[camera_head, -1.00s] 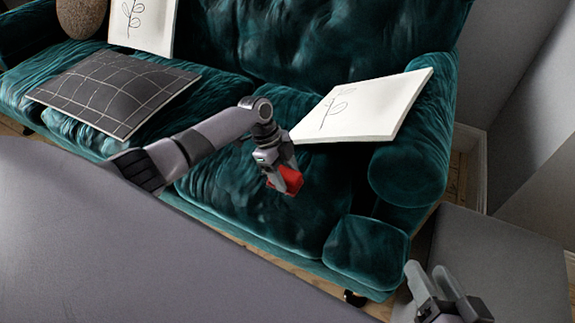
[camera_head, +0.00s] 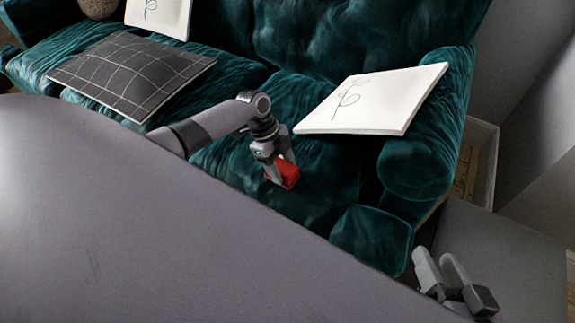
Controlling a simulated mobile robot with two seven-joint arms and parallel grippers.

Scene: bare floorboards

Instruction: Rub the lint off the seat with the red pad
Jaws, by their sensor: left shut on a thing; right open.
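The seat is the green velvet cushion (camera_head: 318,190) at the right end of a sofa. My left gripper (camera_head: 279,178) is shut on the red pad (camera_head: 286,174) and holds it at the seat, left of the middle. I cannot tell whether the pad touches the velvet. No lint can be made out on the seat at this size; my body hides its front part. My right gripper (camera_head: 462,284) is open and empty at the lower right, away from the sofa.
A white cushion with a plant drawing (camera_head: 372,98) leans by the right armrest (camera_head: 418,165). A dark checked cushion (camera_head: 130,75) lies on the left seats. Another white cushion (camera_head: 158,17) and a brown round cushion (camera_head: 98,8) stand behind it. A grey box-like surface (camera_head: 500,250) is at the right.

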